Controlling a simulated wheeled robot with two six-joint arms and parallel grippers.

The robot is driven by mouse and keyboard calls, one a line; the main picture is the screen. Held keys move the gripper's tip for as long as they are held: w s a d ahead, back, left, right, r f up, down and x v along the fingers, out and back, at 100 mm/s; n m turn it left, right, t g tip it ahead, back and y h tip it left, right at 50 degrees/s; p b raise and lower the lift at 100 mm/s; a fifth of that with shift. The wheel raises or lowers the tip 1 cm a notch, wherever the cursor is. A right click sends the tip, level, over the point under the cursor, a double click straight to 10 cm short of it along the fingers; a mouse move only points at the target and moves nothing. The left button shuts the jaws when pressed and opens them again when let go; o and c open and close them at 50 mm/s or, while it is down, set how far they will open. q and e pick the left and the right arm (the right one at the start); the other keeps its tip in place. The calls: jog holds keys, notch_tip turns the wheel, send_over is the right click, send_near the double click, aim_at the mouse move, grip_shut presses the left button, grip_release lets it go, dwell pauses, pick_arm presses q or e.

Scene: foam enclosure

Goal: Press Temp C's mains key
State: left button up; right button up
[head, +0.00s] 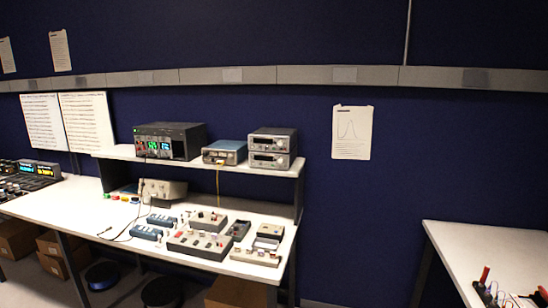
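No label reading Temp C is legible at this distance, so I cannot tell which instrument it is or where its mains key sits. On the bench shelf stand a dark instrument with lit green displays (171,141), a small blue-grey unit (225,152) and a stack of two grey units (272,148). Below the shelf is a beige instrument (163,189). Several grey and blue boxes, among them a wide grey box with red parts (199,244), lie on the bench top. Neither of my grippers is in view.
The white bench (60,205) stands at the left, with cartons (236,292) and dark round objects beneath it. Equipment with lit displays (38,169) is at the far left. Another white table (485,250) is at right, with small red and black items. Floor shows between them.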

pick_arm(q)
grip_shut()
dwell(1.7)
